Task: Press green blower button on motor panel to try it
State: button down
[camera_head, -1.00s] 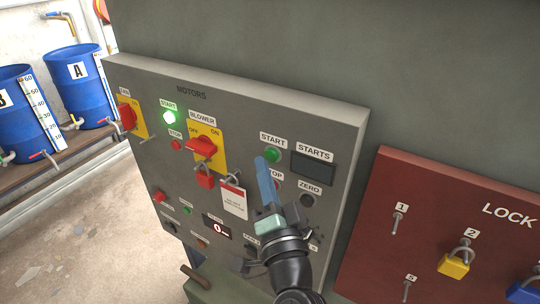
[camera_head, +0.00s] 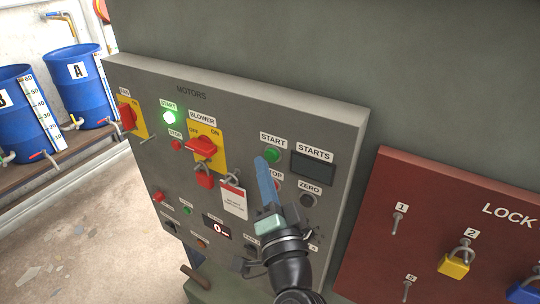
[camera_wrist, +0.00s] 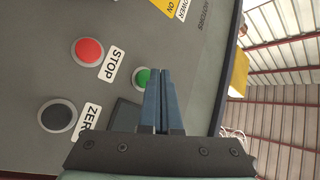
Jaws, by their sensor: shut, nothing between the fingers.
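The blower's green START button (camera_head: 271,155) is unlit on the grey motor panel (camera_head: 337,140). It also shows in the wrist view (camera_wrist: 142,78), partly behind the fingers. My gripper (camera_head: 261,161) is shut and empty, its blue fingertips at the button's lower left edge in the head view. In the wrist view the fingertips (camera_wrist: 160,73) overlap the button's side. I cannot tell whether they touch it. The blower switch (camera_head: 201,147) is red on a yellow plate, with a padlock (camera_head: 232,172) and a hanging tag (camera_head: 234,201) below it.
A red STOP button (camera_wrist: 88,51) and a black ZERO button (camera_wrist: 59,115) lie near the fingers. The STARTS display (camera_head: 313,167) is dark. Another green START button (camera_head: 169,117) is lit at the left. A red lock board (camera_head: 370,230) stands at the right.

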jog(key=shift+w+d, duration=0.1)
jog(key=shift+w, duration=0.05)
jog(key=shift+w+d+b, duration=0.15)
jog(key=shift+w+b, duration=0.1)
jog(key=shift+b, duration=0.05)
jog(key=shift+w+d+b, duration=0.3)
dwell(1.0)
jog(key=shift+a, duration=0.1)
jog(key=shift+s+a, duration=0.45)
jog(key=shift+s, duration=0.25)
jog(key=shift+p, duration=0.3)
jog(key=s+a, duration=0.1)
jog(key=s, duration=0.1)
jog(key=s+a+p, duration=0.1)
jog(key=s+a, duration=0.1)
dwell(0.8)
